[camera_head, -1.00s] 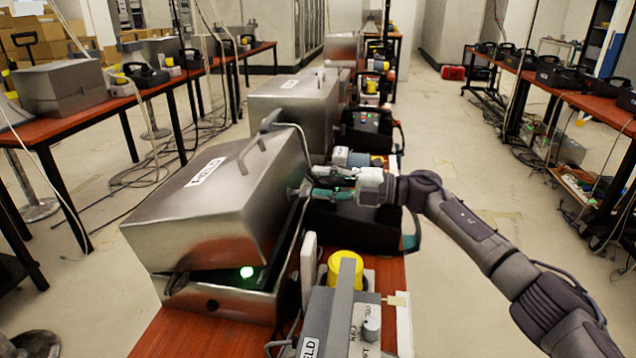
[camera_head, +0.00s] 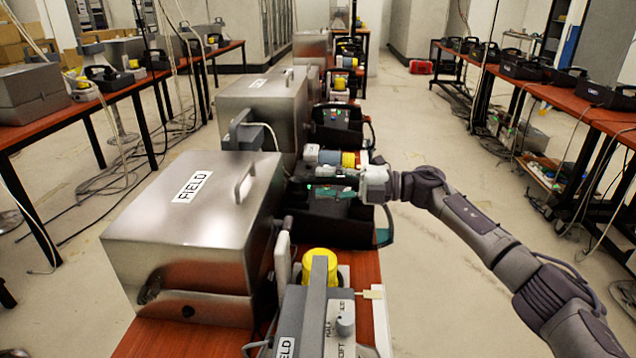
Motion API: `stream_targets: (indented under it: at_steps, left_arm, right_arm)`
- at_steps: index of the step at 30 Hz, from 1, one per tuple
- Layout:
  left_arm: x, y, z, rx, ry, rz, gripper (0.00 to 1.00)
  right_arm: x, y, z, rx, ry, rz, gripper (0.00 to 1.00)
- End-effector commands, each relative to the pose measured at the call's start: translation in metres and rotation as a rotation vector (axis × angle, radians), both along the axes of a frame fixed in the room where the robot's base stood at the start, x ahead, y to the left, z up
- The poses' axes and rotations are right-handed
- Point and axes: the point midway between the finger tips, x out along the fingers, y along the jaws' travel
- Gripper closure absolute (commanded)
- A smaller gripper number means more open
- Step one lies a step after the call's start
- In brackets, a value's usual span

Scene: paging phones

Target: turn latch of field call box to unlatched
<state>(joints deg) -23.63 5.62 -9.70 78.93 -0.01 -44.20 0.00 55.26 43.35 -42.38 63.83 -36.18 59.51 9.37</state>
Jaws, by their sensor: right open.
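A large steel box (camera_head: 185,235) with a FIELD label stands at the near left of the table, its lid down with no gap that I can make out. A handle (camera_head: 244,180) sits on the lid. A dark oval fitting (camera_head: 150,287) shows on its front face; I cannot tell whether this is the latch or how it is turned. My right gripper (camera_head: 318,183) is open and apart from the box, to the right of it, above a black case (camera_head: 325,222). My left gripper is not in view.
A grey device (camera_head: 315,320) with a lever and a yellow cap (camera_head: 320,262) stand close on the box's right. Another steel box (camera_head: 262,100) stands behind. The floor aisle (camera_head: 420,130) to the right is clear.

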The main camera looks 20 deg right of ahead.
Motion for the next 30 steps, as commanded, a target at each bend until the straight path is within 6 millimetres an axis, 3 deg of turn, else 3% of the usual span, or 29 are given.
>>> stream_targets:
  at_steps: [30]
  left_arm:
    - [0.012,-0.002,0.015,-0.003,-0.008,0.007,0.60]
  right_arm:
    - [-0.027,-0.066,0.000,0.001,0.000,-0.001,0.58]
